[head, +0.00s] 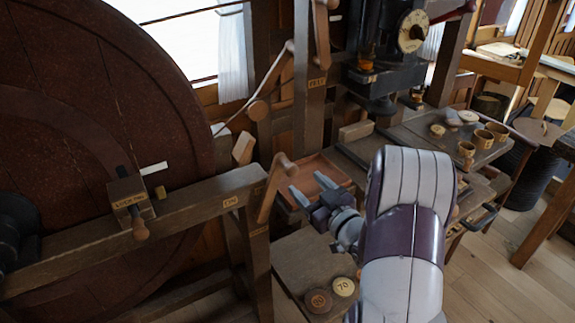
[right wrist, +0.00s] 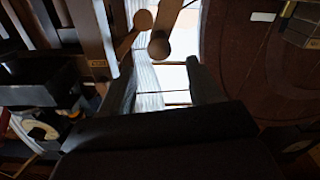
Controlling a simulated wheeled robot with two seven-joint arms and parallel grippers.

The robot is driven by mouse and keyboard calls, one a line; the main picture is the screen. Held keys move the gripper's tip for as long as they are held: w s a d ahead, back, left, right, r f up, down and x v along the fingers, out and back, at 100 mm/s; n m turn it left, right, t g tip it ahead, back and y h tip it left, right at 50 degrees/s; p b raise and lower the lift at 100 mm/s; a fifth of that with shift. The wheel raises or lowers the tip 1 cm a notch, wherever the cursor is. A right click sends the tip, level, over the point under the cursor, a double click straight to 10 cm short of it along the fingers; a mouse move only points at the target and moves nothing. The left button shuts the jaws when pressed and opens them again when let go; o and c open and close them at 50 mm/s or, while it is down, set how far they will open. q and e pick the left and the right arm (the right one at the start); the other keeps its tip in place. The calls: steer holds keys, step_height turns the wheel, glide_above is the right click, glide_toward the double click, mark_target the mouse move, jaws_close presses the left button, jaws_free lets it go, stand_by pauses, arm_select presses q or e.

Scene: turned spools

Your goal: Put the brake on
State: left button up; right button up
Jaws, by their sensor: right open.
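A wooden lever (head: 270,190) with a rounded knob stands at the end of the wooden beam (head: 185,208), tilted with its knob up to the right. A small plate (head: 230,202) that seems to read ON is on the beam left of it. My right gripper (head: 311,188) is open and empty, just right of the lever, apart from it as far as I can tell. In the right wrist view, a round wooden knob (right wrist: 158,45) shows beyond and between the open fingers (right wrist: 160,72). My left gripper is not in view.
A large dark wheel (head: 90,90) fills the left. A labelled wooden box (head: 130,200) sits on the beam. Another lever knob (head: 258,110) and an upright post (head: 308,110) stand behind. A reddish tray (head: 315,175) lies behind my gripper. Round discs (head: 344,286) lie on the lower bench.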

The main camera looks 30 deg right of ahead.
mark_target(294, 172)
steer(key=w+p, duration=0.1)
steer(key=w, duration=0.8)
steer(key=shift+w+r, duration=0.1)
steer(key=shift+w, duration=0.35)
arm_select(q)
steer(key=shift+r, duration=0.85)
